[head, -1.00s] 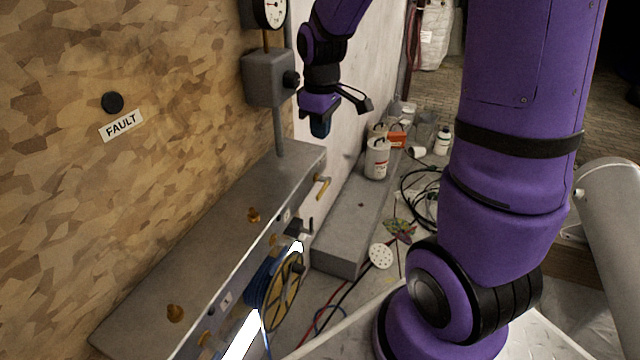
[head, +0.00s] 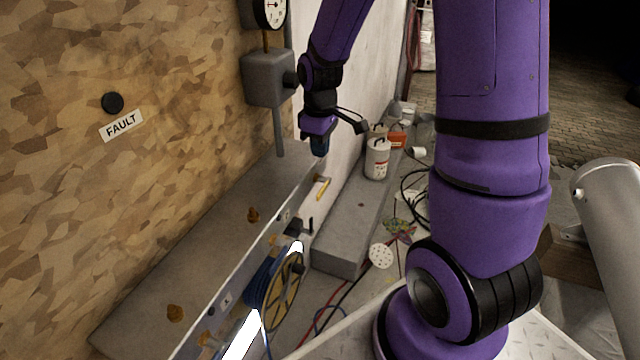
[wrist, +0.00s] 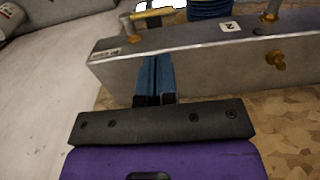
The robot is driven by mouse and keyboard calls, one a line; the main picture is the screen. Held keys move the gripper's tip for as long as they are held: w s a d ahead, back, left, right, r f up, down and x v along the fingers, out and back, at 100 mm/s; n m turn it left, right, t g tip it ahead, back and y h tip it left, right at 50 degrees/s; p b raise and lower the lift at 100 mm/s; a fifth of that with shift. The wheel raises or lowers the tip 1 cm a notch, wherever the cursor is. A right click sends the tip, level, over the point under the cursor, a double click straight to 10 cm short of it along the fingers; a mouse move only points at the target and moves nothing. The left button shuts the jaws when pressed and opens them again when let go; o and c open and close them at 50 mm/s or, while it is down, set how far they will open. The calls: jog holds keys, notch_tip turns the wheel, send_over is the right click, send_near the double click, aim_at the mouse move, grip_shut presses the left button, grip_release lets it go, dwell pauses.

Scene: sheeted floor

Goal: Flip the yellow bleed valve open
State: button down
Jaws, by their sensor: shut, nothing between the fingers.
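The yellow bleed valve lever (head: 322,189) sticks out at the far end of the grey manifold (head: 200,255), near the white wall. In the wrist view the yellow lever (wrist: 153,13) lies at the top edge, roughly sideways, beside a metal stem. My gripper (head: 319,148) is above the far end of the manifold, apart from the lever. In the wrist view my blue fingers (wrist: 155,78) are together and empty, overlapping the near edge of the manifold (wrist: 190,50). I cannot tell how far they are from its surface.
A blue hose reel (head: 285,285) hangs on the manifold's front side. Brass fittings (head: 253,215) stand on it. A gauge (head: 270,12) and grey box (head: 268,78) are on the wall. A white canister (head: 377,158) and cables (head: 410,190) lie beyond.

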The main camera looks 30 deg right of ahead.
aim_at(319, 193)
notch_tip(319, 193, down, 11)
jog(key=shift+f, duration=0.15)
dwell(0.5)
jog(key=shift+f, duration=0.3)
jog(key=shift+s+a+f, duration=0.15)
jog(key=shift+a+f, duration=0.05)
jog(key=shift+f, duration=0.3)
jog(key=shift+s+a+f, duration=0.1)
jog(key=shift+a+f, duration=0.05)
jog(key=shift+f, duration=0.35)
jog(key=shift+r, duration=0.1)
